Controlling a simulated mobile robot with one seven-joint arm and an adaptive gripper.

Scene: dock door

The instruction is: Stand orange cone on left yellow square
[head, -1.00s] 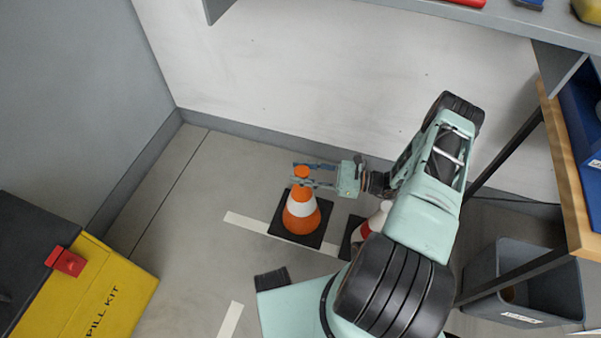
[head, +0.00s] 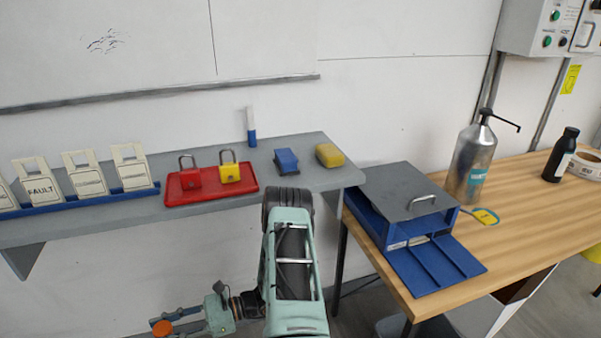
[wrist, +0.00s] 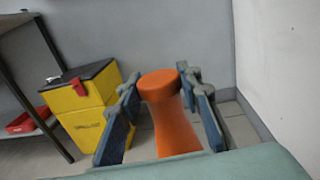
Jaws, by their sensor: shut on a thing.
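The orange cone's rounded top (head: 162,328) shows at the bottom edge of the head view, between the fingers of my gripper (head: 165,324). In the wrist view the orange cone (wrist: 172,125) stands upright in the picture, with my gripper (wrist: 158,84) shut on it, one blue-grey finger on each side. The cone's lower part and base are hidden or out of frame. The left yellow square is in neither current view, so I cannot tell where the cone is relative to it.
A yellow spill kit box (wrist: 88,118) with a dark lid stands behind in the wrist view. A grey wall shelf (head: 90,226) holds tags and a red tray (head: 212,198) with padlocks. A wooden bench (head: 535,215) with a blue organiser (head: 420,265) is at right.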

